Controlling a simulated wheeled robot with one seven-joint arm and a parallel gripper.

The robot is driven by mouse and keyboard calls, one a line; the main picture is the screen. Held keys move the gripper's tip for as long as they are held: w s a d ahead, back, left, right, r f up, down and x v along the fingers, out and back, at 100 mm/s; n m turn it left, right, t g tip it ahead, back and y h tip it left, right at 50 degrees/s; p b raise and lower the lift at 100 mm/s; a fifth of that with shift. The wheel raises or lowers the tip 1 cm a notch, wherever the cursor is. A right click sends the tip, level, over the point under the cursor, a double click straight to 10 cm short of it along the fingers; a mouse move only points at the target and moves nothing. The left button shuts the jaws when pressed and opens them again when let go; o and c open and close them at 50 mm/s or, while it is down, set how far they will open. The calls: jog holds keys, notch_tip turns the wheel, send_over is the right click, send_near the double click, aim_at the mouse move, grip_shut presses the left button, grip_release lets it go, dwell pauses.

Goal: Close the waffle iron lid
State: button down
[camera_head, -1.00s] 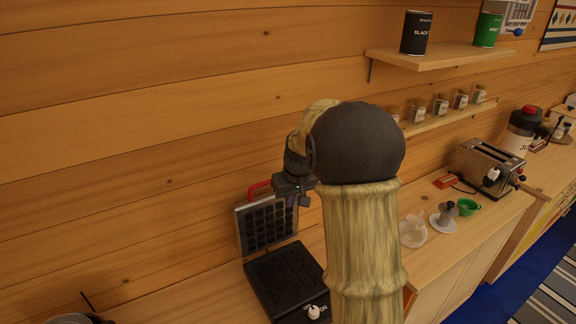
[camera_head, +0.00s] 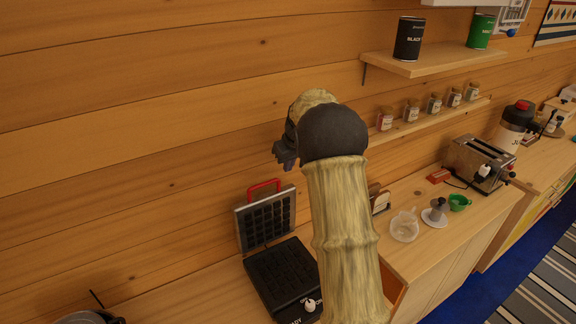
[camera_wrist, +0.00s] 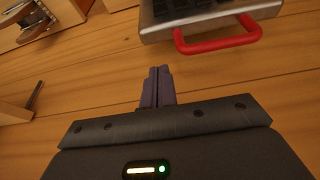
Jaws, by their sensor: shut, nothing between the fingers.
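The waffle iron (camera_head: 283,278) stands on the counter against the log wall. Its lid (camera_head: 266,221) is raised and upright, with the dark grid plate facing out and a red handle (camera_head: 264,187) on its top edge. My gripper (camera_head: 281,157) is above and a little right of the lid, apart from it, and partly hidden by my arm in the head view. In the wrist view my gripper (camera_wrist: 158,86) shows its two purple fingers pressed together and empty. The red handle (camera_wrist: 218,42) and part of the lid (camera_wrist: 205,15) lie beyond the fingers, to the upper right.
A shelf with spice jars (camera_head: 412,110) and an upper shelf (camera_head: 430,61) with tins project from the wall. The wall left of the lid is clear.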

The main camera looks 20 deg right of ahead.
jog(key=p+x, duration=0.3)
jog(key=x, duration=0.4)
jog(key=shift+w+f, duration=0.15)
jog(key=shift+f, duration=0.05)
jog(key=shift+w+f+p, duration=0.1)
jog(key=shift+f+p, duration=0.2)
jog(key=shift+f, duration=0.1)
jog(key=shift+a+f, duration=0.1)
jog(key=shift+b, duration=0.75)
